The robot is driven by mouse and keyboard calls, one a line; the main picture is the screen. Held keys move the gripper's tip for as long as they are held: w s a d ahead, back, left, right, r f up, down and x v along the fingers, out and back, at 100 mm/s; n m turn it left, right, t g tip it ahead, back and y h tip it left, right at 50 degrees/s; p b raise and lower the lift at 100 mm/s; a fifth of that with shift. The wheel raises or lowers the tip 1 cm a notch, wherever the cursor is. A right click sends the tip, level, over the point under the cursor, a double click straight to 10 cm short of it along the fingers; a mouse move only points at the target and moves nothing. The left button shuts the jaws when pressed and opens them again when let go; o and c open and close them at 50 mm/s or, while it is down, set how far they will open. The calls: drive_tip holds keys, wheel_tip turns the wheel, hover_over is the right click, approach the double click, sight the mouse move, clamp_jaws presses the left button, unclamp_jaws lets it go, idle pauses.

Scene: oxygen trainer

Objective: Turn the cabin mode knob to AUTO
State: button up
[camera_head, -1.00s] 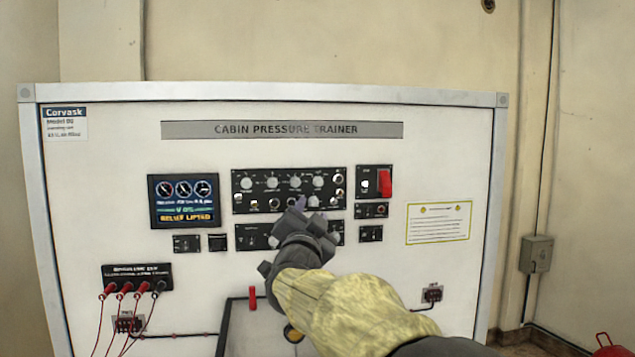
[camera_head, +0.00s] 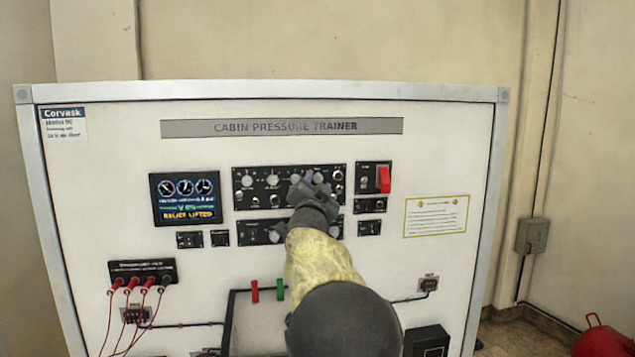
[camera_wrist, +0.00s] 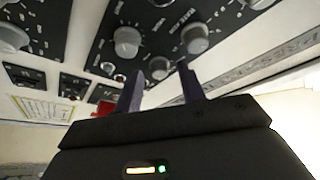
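The black upper control panel (camera_head: 253,191) carries a row of grey round knobs. One knob (camera_head: 246,181) shows at its left end, and my arm hides part of the row. I cannot read which is the cabin mode knob. My gripper (camera_head: 316,177) is in front of this panel's right half. A grey knob (camera_wrist: 127,41) and another grey knob (camera_wrist: 195,39) appear beyond the fingertips. I cannot tell whether a finger touches a knob.
A lower black panel (camera_head: 253,232) sits partly behind my wrist. A red switch guard (camera_head: 384,180) is right of the gripper. A display (camera_head: 185,199) at left reads "RELIEF LIFTED". Red leads (camera_head: 131,284) hang lower left. A yellow-bordered notice (camera_head: 436,216) is at right.

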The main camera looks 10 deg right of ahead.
clamp_jaws()
